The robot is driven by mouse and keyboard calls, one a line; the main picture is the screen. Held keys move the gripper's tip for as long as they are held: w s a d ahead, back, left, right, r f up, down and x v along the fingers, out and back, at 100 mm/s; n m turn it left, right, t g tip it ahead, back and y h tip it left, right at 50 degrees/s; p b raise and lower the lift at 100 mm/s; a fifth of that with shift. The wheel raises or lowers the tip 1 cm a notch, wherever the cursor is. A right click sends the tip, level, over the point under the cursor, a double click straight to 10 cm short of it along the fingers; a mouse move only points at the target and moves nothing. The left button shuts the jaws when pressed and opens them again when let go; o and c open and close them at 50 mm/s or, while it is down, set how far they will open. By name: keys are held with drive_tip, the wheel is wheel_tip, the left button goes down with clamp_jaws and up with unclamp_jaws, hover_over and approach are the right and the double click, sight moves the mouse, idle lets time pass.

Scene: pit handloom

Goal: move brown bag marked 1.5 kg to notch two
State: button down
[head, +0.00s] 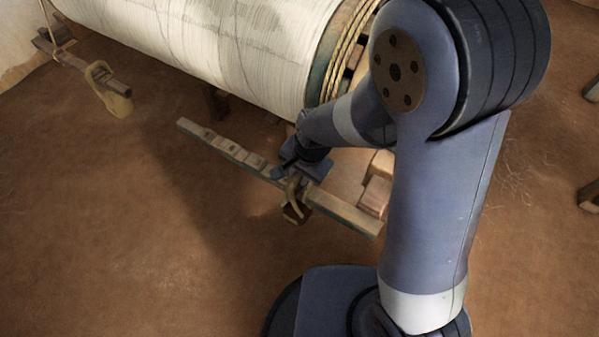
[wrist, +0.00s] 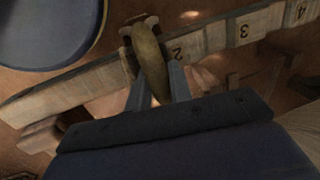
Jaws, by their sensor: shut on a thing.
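My gripper (head: 291,173) is at the numbered wooden beam (head: 345,212) in the head view. It is shut on the olive-tan loop of a brown bag (head: 296,213), which hangs at the beam's near side. In the wrist view the loop (wrist: 150,62) is between my two fingers (wrist: 158,92) and lies across the beam (wrist: 215,38). The mark 2 shows just right of the loop; 3 and 4 are farther right. I cannot read any weight mark on the bag, nor tell whether the loop sits in a notch.
A large roll of white yarn (head: 215,45) with rope at its end lies behind the beam. Wooden blocks (head: 376,185) are close to the beam's right end. Another tan bag (head: 113,92) hangs on a bar at upper left. The earth floor at left is clear.

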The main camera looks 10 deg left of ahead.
idle(0.4)
drive_tip(key=c, duration=1.2)
unclamp_jaws()
drive_tip(key=shift+f, duration=0.1)
drive_tip(key=shift+s+f, duration=0.1)
drive_tip(key=r, duration=0.3)
drive_tip(key=d+r+p, duration=0.1)
drive_tip(key=r, duration=0.3)
drive_tip(key=d+r+p, duration=0.1)
drive_tip(key=r, duration=0.2)
drive_tip(key=shift+s+r, duration=0.3)
drive_tip(key=shift+r, duration=0.1)
drive_tip(key=f, duration=0.3)
drive_tip(key=a+f+b, duration=0.1)
drive_tip(key=f, duration=0.3)
drive_tip(key=a+f+b, duration=0.1)
drive_tip(key=f, duration=0.2)
drive_tip(key=shift+w+f, duration=0.35)
drive_tip(key=shift+f, duration=0.05)
drive_tip(key=shift+r, duration=0.3)
drive_tip(key=shift+f, duration=0.1)
